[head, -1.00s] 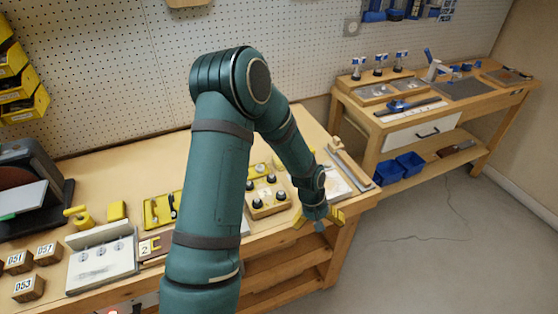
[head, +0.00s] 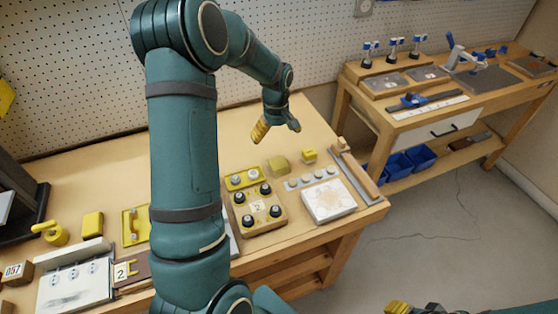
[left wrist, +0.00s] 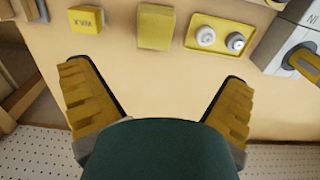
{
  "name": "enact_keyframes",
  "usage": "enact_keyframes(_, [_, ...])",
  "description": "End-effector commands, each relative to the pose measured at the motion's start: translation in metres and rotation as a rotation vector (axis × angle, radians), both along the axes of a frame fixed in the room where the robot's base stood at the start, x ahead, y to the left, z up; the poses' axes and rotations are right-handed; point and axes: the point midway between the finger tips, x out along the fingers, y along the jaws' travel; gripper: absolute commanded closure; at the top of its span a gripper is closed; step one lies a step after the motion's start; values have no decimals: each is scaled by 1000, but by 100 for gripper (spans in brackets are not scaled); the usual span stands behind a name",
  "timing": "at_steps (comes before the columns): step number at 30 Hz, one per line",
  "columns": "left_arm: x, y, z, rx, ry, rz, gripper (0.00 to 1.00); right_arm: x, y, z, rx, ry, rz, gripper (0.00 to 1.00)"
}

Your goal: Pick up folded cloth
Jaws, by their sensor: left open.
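The folded cloth looks to be the dull yellow square pad (head: 279,165) on the bench top, behind the block with black knobs. In the left wrist view the pad (left wrist: 155,28) lies flat at the top middle, beyond my fingertips. My left gripper (head: 277,131) is open and empty above the back of the bench, behind the pad. Its spread yellow fingers (left wrist: 158,80) show in the left wrist view, with bare bench between them. Part of my right gripper (head: 398,307) shows at the bottom edge, well off the bench; its opening is unclear.
A small yellow wax block (head: 309,155) is beside the pad, and a yellow tray with two round pieces (head: 244,178) is on its other side. The knob block (head: 257,208) and a white slab (head: 329,201) are in front. The back of the bench is clear.

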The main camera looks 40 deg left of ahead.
Motion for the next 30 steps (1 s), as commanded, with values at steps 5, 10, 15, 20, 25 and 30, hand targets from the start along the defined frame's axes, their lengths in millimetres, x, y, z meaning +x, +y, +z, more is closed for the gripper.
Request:
enact_keyframes(5, [-1,-1,-33,-2,5,-2,0,-2,0,-6,0,3,2,53])
enact_keyframes(10, [0,-1,-64,-2,3,-1,0,-3,0,-11,1,8,5,53])
enact_keyframes(15, [0,-1,-80,0,1,-1,0,-4,0,-13,2,9,7,53])
enact_keyframes(20, [1,-1,-86,-1,2,-2,0,-4,1,-14,2,10,7,53])
enact_keyframes(25, [5,-3,-106,-3,4,-1,0,-5,1,-18,2,12,9,53])
enact_keyframes(30, [7,-4,-129,-2,2,0,0,-5,1,-23,2,11,10,53])
